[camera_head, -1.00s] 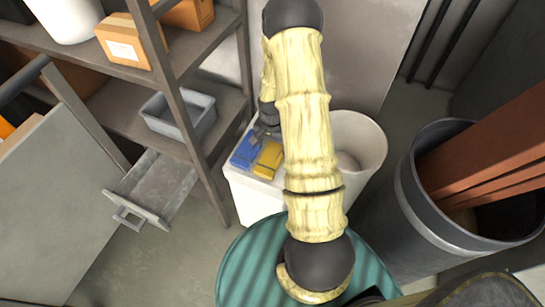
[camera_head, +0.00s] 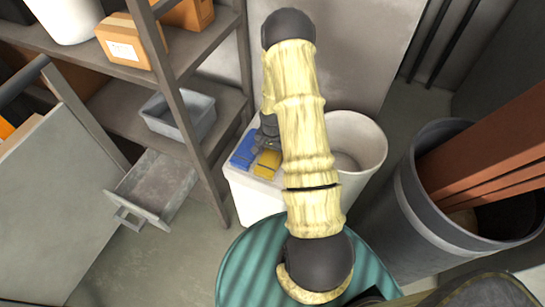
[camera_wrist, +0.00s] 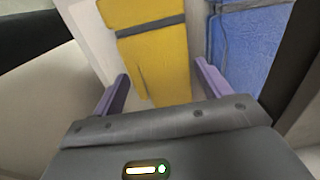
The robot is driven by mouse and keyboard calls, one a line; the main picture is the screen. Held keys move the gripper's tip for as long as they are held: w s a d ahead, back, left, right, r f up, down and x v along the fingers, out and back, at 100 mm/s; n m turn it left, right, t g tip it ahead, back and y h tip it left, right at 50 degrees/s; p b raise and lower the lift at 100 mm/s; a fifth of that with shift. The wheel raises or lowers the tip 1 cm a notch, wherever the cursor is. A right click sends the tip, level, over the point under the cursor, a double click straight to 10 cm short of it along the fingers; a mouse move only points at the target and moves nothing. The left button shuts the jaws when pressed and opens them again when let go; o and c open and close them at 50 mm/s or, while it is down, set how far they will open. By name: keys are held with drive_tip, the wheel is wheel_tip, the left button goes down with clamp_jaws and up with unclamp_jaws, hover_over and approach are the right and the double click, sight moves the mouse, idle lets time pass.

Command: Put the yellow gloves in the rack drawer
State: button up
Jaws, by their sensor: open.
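The yellow gloves (camera_head: 267,164) lie on top of a white box-like stand (camera_head: 250,198), next to a blue pair (camera_head: 243,152). In the wrist view the yellow gloves (camera_wrist: 158,55) lie ahead of and between the two open purple fingers of my gripper (camera_wrist: 162,88), crossed by a dark band. Contact cannot be made out. In the head view my gripper (camera_head: 267,140) is over the gloves and partly hides them. The rack drawer (camera_head: 155,190) is pulled out at the lower part of the rack, with its handle toward the front; its visible inside is bare.
The blue gloves (camera_wrist: 250,50) lie close on the right in the wrist view. A grey bin (camera_head: 180,116) sits on a rack shelf above the drawer. A white bucket (camera_head: 368,135) stands right of the stand. A teal drum (camera_head: 240,265) is in front.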

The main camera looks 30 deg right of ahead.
sight(273, 155)
drive_tip(key=c, duration=0.9)
drive_tip(key=shift+r, duration=0.1)
drive_tip(key=shift+c, duration=0.2)
wheel_tip(273, 155, up, 10)
idle(0.4)
